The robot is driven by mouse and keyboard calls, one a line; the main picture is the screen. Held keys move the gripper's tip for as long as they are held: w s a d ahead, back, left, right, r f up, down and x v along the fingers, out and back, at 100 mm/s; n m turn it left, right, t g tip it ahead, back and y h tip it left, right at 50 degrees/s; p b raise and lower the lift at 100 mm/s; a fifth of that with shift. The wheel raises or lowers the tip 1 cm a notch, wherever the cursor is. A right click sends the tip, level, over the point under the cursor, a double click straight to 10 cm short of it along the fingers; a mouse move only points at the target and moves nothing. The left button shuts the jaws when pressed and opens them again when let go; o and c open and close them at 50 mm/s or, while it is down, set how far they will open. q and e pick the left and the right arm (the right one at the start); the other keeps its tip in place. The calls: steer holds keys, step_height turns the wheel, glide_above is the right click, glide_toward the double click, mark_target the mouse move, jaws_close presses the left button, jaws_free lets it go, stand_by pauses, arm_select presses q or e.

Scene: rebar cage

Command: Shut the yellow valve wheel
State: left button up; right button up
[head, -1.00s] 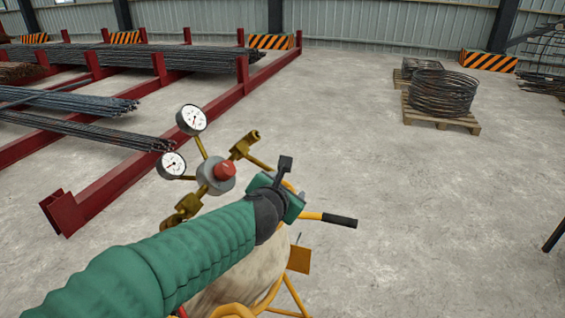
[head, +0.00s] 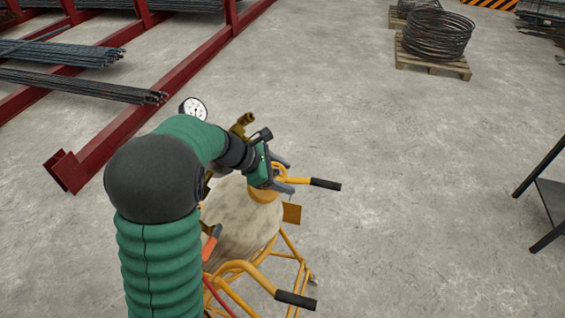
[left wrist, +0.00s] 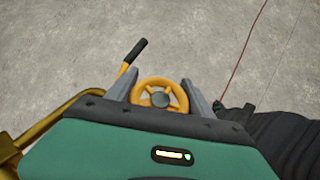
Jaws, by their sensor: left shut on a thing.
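The yellow valve wheel (left wrist: 160,82) sits between the two grey fingers of my left gripper (left wrist: 161,74) in the left wrist view, its spokes and dark hub facing the camera. In the head view my left gripper (head: 286,177) is at the top of a worn beige gas cylinder (head: 238,222), shut on the wheel, which is mostly hidden there by the fingers. How far the wheel is turned cannot be told. My right gripper is not in view.
The cylinder stands in a yellow trolley (head: 288,246) with black-gripped handles (head: 326,184). A round gauge (head: 193,108) and brass fittings (head: 243,121) are just behind my arm. Red racks with rebar (head: 85,86) stand left. Open concrete floor lies right, with coiled wire (head: 437,35) on a pallet.

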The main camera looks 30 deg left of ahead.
arm_select(q)
steer(key=m+g+p, duration=0.1)
steer(key=p, duration=0.1)
steer(key=s+m+g+h+p, duration=0.1)
steer(key=g+p, duration=0.1)
steer(key=m+g+h+p, duration=0.1)
steer(key=m+p, duration=0.1)
steer(key=shift+s+d+r+g+p, duration=0.1)
steer(key=shift+s+d+g+p, duration=0.05)
steer(key=shift+d+g+p, duration=0.25)
steer(key=shift+s+f+m+g+h+p, duration=0.15)
steer(key=shift+s+m+g+p, duration=0.05)
steer(key=shift+m+g+p, duration=0.35)
steer(key=shift+s+f+m+g+h+p, duration=0.1)
steer(key=shift+s+m+g+h+p, duration=0.1)
steer(key=shift+m+g+p, duration=0.35)
steer(key=shift+d+f, duration=0.1)
steer(key=o, duration=1.4)
steer(key=shift+w, duration=0.1)
steer(key=shift+c, duration=0.2)
steer(key=shift+w, duration=0.1)
